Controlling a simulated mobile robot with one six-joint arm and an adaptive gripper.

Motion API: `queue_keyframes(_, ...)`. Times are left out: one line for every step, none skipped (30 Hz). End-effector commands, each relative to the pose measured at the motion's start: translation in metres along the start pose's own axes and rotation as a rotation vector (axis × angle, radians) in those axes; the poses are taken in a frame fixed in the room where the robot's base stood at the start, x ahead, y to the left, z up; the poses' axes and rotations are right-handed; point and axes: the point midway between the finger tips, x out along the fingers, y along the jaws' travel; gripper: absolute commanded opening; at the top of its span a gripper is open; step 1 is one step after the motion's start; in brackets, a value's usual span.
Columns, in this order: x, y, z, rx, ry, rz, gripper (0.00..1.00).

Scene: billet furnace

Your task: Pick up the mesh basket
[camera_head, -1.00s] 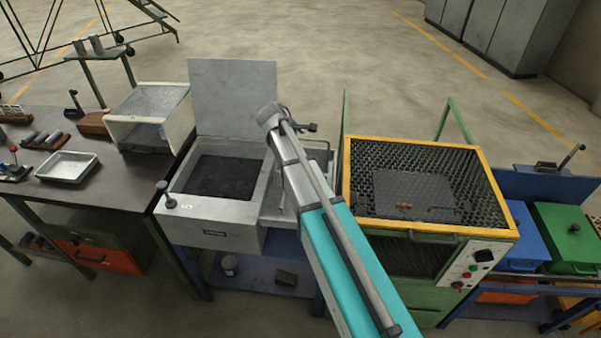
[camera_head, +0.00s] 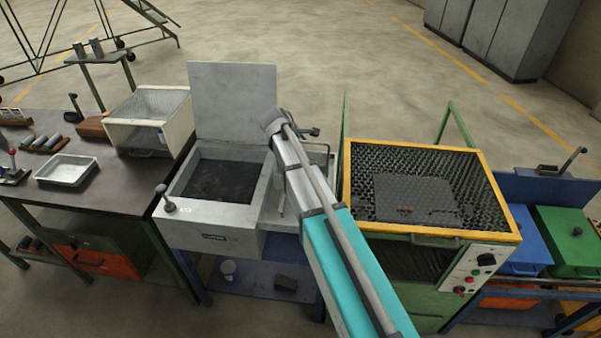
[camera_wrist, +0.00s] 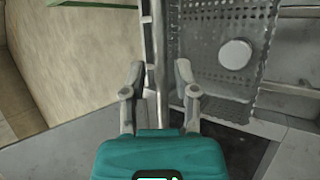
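The mesh basket (camera_wrist: 215,40) is a grey perforated metal basket in the upper right of the wrist view, with a pale round disc (camera_wrist: 235,54) inside it. My gripper (camera_wrist: 158,70) is open, its two fingers apart on either side of a narrow upright metal strip (camera_wrist: 153,45) along the basket's left side. I cannot tell whether the strip is the basket's handle or its edge, and I see no clear finger contact. In the head view my arm hides most of the area around my gripper (camera_head: 272,118), and I cannot clearly make out the basket there.
A grey tank (camera_head: 238,218) with a dark bath and a raised lid (camera_head: 232,95) stands left of my arm. A yellow-rimmed mesh-topped unit (camera_head: 425,147) with a dark plate (camera_head: 412,195) stands right. A bench (camera_head: 120,180) is at far left. Open floor lies behind.

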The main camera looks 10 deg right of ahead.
Motion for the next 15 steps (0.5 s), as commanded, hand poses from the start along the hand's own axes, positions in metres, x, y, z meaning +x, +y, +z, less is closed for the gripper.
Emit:
queue_keyframes(0.0, 0.0, 0.0, 0.0, 0.0, 0.0, 0.21)
queue_keyframes(0.0, 0.0, -0.0001, 0.0, 0.0, 0.0, 0.15)
queue_keyframes(0.0, 0.0, -0.0001, 0.0, 0.0, 0.0, 0.08)
queue_keyframes(0.0, 0.0, -0.0001, 0.0, 0.0, 0.0, 0.02)
queue_keyframes(0.0, 0.0, -0.0001, 0.0, 0.0, 0.0, 0.0)
queue_keyframes(0.0, 0.0, -0.0001, 0.0, 0.0, 0.0, 0.0)
queue_keyframes(0.0, 0.0, -0.0001, 0.0, 0.0, 0.0, 0.0)
queue_keyframes(-0.0001, 0.0, -0.0001, 0.0, 0.0, 0.0, 0.0)
queue_keyframes(-0.0001, 0.0, -0.0001, 0.0, 0.0, 0.0, 0.0)
queue_keyframes(-0.0001, 0.0001, -0.0001, 0.0, 0.0, 0.0, 0.0)
queue_keyframes(-0.0001, 0.0001, -0.0001, 0.0, 0.0, 0.0, 0.0)
queue_keyframes(-0.0001, 0.0001, -0.0001, 0.0, 0.0, 0.0, 0.0)
queue_keyframes(-0.0003, 0.0005, 0.0002, -0.001, -0.001, 0.002, 0.0)
queue_keyframes(-0.0003, 0.0005, 0.0002, -0.001, -0.001, 0.002, 0.0)
queue_keyframes(-0.0003, 0.0006, 0.0001, -0.001, -0.001, 0.002, 0.0)
